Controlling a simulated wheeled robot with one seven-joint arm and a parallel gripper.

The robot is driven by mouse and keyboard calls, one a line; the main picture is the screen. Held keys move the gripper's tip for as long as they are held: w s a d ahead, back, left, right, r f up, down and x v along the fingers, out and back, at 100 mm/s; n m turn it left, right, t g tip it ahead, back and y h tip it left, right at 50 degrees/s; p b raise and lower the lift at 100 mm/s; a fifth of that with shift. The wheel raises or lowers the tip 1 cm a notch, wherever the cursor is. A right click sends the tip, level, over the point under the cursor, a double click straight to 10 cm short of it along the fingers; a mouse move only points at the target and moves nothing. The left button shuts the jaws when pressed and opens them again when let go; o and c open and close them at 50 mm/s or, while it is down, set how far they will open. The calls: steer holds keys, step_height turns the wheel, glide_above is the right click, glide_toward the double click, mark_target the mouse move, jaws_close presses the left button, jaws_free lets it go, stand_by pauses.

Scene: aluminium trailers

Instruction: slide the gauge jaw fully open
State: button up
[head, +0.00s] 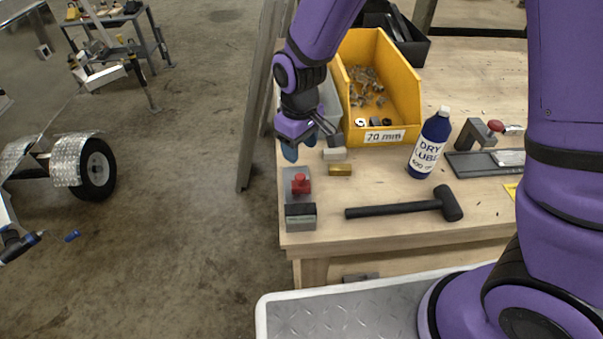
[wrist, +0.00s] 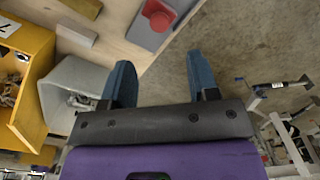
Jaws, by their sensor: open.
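A small gauge-like fixture (head: 291,175) lies at the left front edge of the bench, a grey plate running front to back. A red knobbed piece (head: 301,185) sits on it, apart from the dark-topped grey block (head: 300,220) at its near end. My gripper (head: 301,147) is open and empty, fingers pointing down, just beyond the fixture's far end. Its blue fingertips (wrist: 163,72) are apart from the red piece. I cannot tell how far the jaw is open.
A yellow bin (head: 408,103) of hardware stands behind, with a brass block (head: 340,170) and pale block (head: 334,154) before it. Open floor (head: 185,230) is left.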

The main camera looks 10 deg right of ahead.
mark_target(300, 176)
step_height(300, 176, down, 9)
steer(key=shift+f, duration=0.15)
steer(key=shift+c, duration=0.3)
